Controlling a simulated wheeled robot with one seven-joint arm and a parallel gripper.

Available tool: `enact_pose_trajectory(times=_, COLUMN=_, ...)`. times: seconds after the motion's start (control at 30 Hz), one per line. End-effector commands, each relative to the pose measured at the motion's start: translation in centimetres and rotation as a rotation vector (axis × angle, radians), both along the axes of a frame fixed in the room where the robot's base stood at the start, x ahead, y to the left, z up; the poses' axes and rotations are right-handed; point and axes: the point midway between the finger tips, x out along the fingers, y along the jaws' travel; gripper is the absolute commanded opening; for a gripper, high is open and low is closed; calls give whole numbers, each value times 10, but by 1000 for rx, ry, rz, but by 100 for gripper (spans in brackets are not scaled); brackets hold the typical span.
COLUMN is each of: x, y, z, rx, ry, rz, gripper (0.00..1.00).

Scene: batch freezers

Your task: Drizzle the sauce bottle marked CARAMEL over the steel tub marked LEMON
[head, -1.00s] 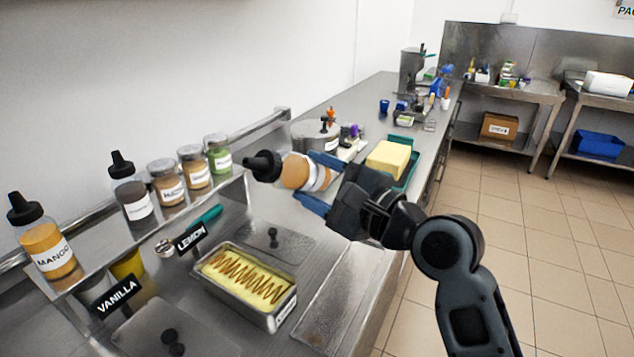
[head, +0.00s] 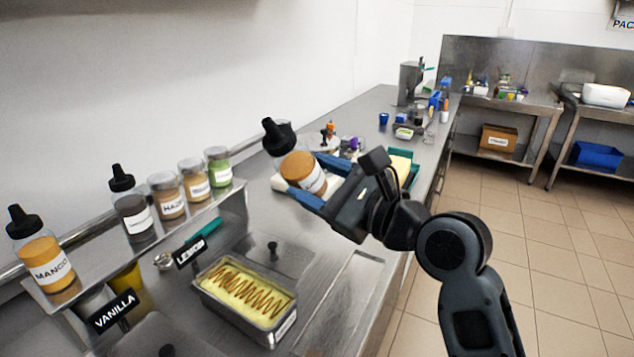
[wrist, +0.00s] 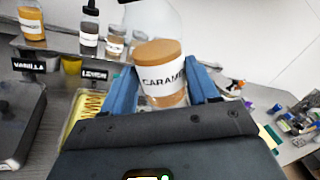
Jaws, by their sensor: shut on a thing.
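My gripper (head: 322,190) is shut on the sauce bottle marked CARAMEL (head: 303,172), its blue fingers on either side of it. The bottle has a black nozzle cap and orange-brown sauce, and is tilted with its nozzle up and to the left. In the wrist view the CARAMEL label (wrist: 163,83) is readable between the fingers. The steel tub (head: 284,329) by the LEMON sign (head: 190,252) holds yellow ice cream with a brown zigzag of sauce on top. The bottle is held above the counter, behind and to the right of the tub in the head view.
A MANGO bottle (head: 46,255), a dark sauce bottle (head: 133,208) and several labelled jars (head: 195,180) stand on the raised shelf at left. A VANILLA sign (head: 115,310) stands at front left. A green tray (head: 411,168) lies behind my gripper.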

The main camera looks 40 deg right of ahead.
Motion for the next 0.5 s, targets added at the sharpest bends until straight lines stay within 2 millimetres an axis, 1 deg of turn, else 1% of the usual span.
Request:
enact_pose_trajectory(times=0.3, x=0, y=-1, z=12, rx=380, ry=16, rz=-2, gripper=23)
enact_pose_trajectory(times=0.4, x=0, y=-1, z=15, rx=481, ry=21, rz=-2, gripper=23)
enact_pose_trajectory(times=0.5, x=0, y=0, z=16, rx=538, ry=24, rz=-1, gripper=23)
